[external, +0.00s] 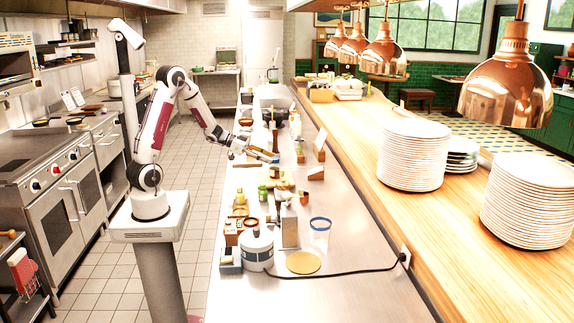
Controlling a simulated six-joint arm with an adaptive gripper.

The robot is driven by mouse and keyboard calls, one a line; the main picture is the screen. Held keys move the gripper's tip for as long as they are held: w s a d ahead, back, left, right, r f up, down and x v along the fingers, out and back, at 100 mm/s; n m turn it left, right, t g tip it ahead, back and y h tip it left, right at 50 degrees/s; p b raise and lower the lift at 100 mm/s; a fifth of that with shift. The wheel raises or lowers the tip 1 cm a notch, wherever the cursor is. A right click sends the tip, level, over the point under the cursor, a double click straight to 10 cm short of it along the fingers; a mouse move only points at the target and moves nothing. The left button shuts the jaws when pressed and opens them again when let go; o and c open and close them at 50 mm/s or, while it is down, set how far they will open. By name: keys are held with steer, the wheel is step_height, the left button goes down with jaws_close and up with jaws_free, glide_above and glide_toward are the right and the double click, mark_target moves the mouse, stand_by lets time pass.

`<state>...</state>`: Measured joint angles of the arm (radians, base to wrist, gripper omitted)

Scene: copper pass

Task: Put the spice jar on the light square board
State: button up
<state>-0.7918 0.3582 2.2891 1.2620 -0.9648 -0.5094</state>
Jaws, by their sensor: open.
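My gripper (262,154) is over the steel counter, about halfway along it, with its fingers pointing right. It is open, and I see nothing held in it. A small green jar (262,192) stands upright on the counter, nearer the camera than my gripper and apart from it. It may be the spice jar, but it is too small to be sure. A light tan board (284,184) seems to lie just right of that jar, partly covered by small items; its outline is hard to make out.
The steel counter (340,288) is crowded around my gripper. A black cord crosses the clear front area.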

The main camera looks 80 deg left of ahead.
steer(key=v, duration=0.8)
steer(key=shift+s, duration=0.3)
steer(key=shift+w+r, duration=0.1)
steer(key=shift+r, duration=0.05)
stand_by(0.5)
step_height(320, 180, up, 6)
steer(key=w+n+y, duration=0.1)
steer(key=w+y, duration=0.1)
steer(key=y, duration=0.4)
steer(key=s+d+r+n+g+y, duration=0.2)
steer(key=s+d+r, duration=0.1)
steer(key=s, duration=0.1)
steer(key=s+d+f+g+h, duration=0.2)
steer(key=s+d, duration=0.7)
steer(key=s+d+f+g+h, duration=0.2)
steer(key=s+d+g+h, duration=0.1)
steer(key=s+d, duration=0.6)
steer(key=shift+d, duration=0.8)
